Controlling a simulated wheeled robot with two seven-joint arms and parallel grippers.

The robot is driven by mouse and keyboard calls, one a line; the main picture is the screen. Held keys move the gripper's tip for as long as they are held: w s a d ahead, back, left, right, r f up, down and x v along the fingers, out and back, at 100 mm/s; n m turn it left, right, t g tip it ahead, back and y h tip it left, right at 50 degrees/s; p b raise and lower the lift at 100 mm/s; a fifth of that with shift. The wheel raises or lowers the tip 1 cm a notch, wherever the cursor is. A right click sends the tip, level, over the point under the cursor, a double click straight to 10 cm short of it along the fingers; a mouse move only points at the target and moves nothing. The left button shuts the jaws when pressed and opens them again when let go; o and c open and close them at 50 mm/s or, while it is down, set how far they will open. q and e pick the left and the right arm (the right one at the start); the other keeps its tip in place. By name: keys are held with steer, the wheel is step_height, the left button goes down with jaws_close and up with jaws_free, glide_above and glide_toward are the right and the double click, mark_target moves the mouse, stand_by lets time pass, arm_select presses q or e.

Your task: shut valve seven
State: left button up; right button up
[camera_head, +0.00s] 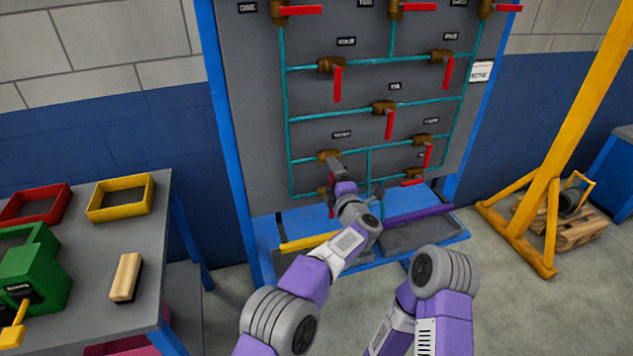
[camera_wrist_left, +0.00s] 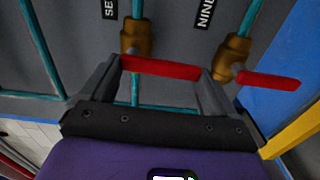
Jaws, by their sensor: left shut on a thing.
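Valve seven has a brass body (camera_wrist_left: 136,38) and a red handle (camera_wrist_left: 162,68); a label starting "SE" is beside it in the wrist view. Its brass body (camera_head: 328,155) also shows in the head view, at the left of a lower pipe row. My left gripper (camera_head: 335,170) reaches up to it and covers its handle there. In the wrist view my left gripper (camera_wrist_left: 160,70) is shut on the red handle, with one finger at each end. The handle lies across the teal pipe. My right gripper is not in view; only part of the right arm shows.
Other red-handled valves fill the grey panel (camera_head: 245,100). A workbench (camera_head: 95,260) stands left and a yellow frame (camera_head: 575,130) right.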

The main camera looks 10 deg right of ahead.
arm_select(q)
steer(key=shift+d+n, duration=0.2)
steer(key=shift+n, duration=0.2)
steer(key=o, duration=1.2)
steer(key=shift+s, duration=0.15)
steer(key=s, duration=0.5)
steer(key=s+d, duration=0.1)
steer(key=s, duration=0.1)
steer(key=shift+s, duration=0.15)
